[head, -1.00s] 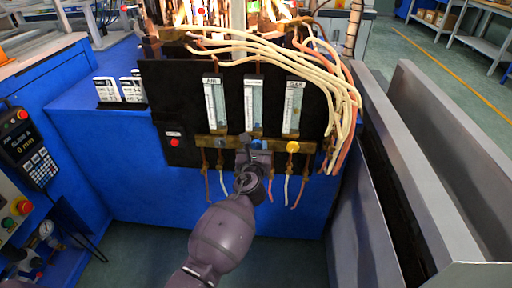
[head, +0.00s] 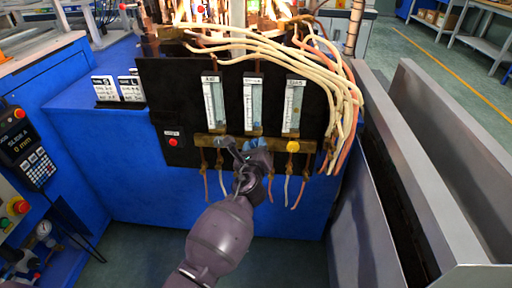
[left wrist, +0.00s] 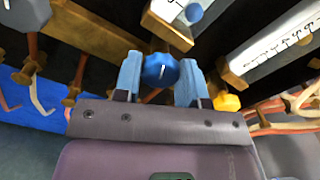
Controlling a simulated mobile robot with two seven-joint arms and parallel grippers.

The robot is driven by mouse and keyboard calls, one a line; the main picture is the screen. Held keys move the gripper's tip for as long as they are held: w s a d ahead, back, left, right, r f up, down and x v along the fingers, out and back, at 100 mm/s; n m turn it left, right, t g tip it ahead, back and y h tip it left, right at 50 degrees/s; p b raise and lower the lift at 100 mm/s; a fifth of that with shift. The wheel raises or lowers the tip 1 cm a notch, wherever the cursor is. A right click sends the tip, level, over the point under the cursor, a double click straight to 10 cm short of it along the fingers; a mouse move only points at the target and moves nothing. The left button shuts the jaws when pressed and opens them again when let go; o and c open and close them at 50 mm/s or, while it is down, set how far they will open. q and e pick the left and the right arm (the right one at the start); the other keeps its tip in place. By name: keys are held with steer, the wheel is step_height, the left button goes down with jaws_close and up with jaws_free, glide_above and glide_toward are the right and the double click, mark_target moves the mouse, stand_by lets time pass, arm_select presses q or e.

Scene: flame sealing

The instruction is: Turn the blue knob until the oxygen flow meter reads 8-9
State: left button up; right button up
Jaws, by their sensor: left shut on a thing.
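The blue knob (left wrist: 160,70) sits between the two blue fingers of my left gripper (left wrist: 160,82) in the left wrist view, and the gripper is shut on it. A white mark shows on the knob's face. In the head view my left gripper (head: 246,146) is tilted at the brass bar (head: 211,141), below the middle flow meter (head: 253,103). The scale reading is too small to make out. A small blue round part (left wrist: 193,12) shows at the lower end of a scale in the wrist view. My right gripper is in neither view.
The yellow knob (head: 292,146) is just right of the gripper, under the right flow meter (head: 292,104). Pale hoses (head: 290,58) hang over the panel's right side. Grey metal walls (head: 425,170) stand at right.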

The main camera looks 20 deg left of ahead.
arm_select(q)
steer(key=n+b, duration=0.2)
steer(key=n, duration=1.2)
steer(key=shift+f+n+b, duration=0.1)
steer(key=shift+n+b, duration=0.2)
steer(key=shift+n, duration=0.1)
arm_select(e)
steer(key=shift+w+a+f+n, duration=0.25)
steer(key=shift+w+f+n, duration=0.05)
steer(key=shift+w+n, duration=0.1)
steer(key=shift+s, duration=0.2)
arm_select(q)
steer(key=o, duration=0.9)
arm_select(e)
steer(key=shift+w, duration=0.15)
arm_select(q)
steer(key=shift+s, duration=0.15)
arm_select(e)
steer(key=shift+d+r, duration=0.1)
